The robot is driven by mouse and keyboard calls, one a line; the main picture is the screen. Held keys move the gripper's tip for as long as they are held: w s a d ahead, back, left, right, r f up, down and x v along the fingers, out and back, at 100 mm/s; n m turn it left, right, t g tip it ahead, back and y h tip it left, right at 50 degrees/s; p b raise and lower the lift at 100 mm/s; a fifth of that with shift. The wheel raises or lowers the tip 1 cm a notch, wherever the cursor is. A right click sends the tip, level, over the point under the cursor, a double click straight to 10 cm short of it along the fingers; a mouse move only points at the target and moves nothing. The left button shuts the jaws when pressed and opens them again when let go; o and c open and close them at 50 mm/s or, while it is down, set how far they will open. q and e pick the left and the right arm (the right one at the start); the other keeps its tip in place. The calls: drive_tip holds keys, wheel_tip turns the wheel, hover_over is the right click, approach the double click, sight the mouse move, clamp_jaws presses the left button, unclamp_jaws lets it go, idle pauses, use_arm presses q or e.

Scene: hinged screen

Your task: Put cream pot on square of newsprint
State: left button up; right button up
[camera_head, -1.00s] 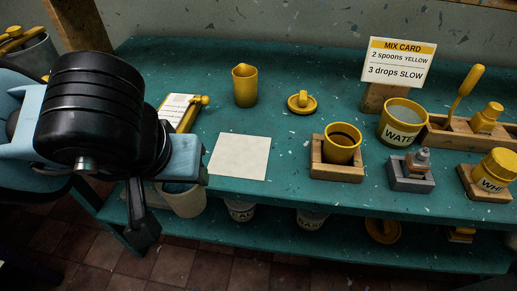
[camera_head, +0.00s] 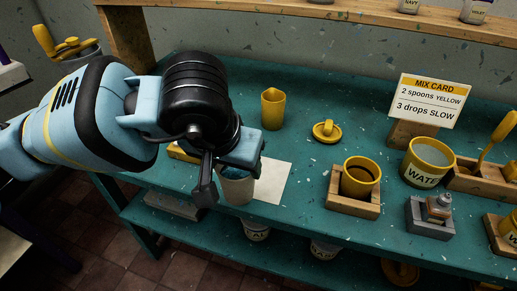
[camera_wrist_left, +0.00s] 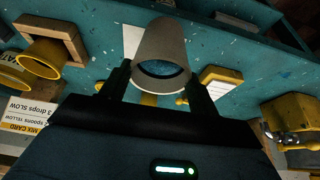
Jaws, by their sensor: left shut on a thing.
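The cream pot (camera_head: 237,188) is held upright, or nearly so, in my left gripper (camera_head: 232,172), which is shut on it. In the left wrist view the pot (camera_wrist_left: 162,42) sits between the two fingers (camera_wrist_left: 160,82), with a dark blue inside showing. The square of newsprint (camera_head: 273,184) lies flat on the green bench near its front edge. The pot overlaps the left part of the square in the head view; I cannot tell the gap between pot and sheet. The right gripper is not in view.
A yellow pot in a wooden holder (camera_head: 339,206) stands right of the square. A yellow jug (camera_head: 273,109) and a yellow lid (camera_head: 327,131) stand behind it. A water pot (camera_head: 427,163), a mix card (camera_head: 428,101) and a grey block (camera_head: 430,222) are farther right.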

use_arm(q)
drive_tip(key=w+d, duration=0.4)
drive_tip(key=w, duration=0.4)
drive_tip(key=shift+f+p, duration=0.35)
drive_tip(key=shift+f, duration=0.05)
drive_tip(key=shift+w+f, duration=0.15)
drive_tip(key=shift+f, duration=0.75)
drive_tip(key=shift+w+f, duration=0.1)
drive_tip(key=shift+f, duration=0.75)
drive_tip(key=shift+f, duration=0.15)
drive_tip(key=shift+f, duration=0.1)
drive_tip(key=o, duration=1.4)
